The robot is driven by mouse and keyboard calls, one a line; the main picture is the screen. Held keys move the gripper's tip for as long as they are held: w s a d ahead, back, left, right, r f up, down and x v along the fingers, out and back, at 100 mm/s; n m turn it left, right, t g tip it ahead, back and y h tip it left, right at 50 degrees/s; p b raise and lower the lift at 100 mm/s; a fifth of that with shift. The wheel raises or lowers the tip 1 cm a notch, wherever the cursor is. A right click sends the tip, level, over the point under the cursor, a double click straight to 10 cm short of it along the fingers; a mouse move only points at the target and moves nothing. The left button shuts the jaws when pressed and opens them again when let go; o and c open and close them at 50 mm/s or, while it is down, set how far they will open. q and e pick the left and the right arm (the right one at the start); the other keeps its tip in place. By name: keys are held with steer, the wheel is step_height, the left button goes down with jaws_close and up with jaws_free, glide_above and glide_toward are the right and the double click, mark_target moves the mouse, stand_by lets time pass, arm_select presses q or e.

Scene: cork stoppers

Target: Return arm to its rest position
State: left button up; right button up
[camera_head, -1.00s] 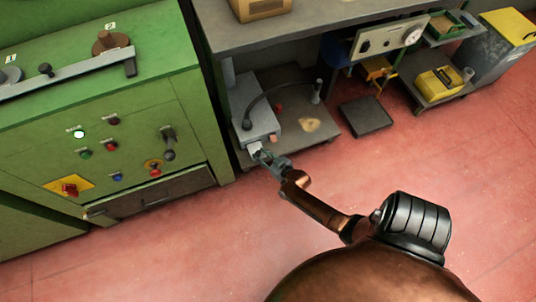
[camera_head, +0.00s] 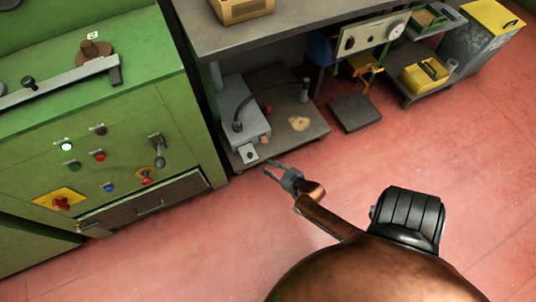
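My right arm (camera_head: 330,220) comes up from the bottom of the head view, copper-coloured with a black ribbed joint. Its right gripper (camera_head: 270,169) is open and looks empty, with its two grey fingers spread. It is over the red floor, just in front of the low board under the workbench and apart from it. My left gripper is not in view.
A grey device (camera_head: 240,112) with a hose stands on the low board (camera_head: 312,128) under the workbench (camera_head: 290,28). A green control cabinet (camera_head: 120,150) stands at left. The red floor (camera_head: 190,260) is clear.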

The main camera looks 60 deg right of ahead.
stand_by(0.3)
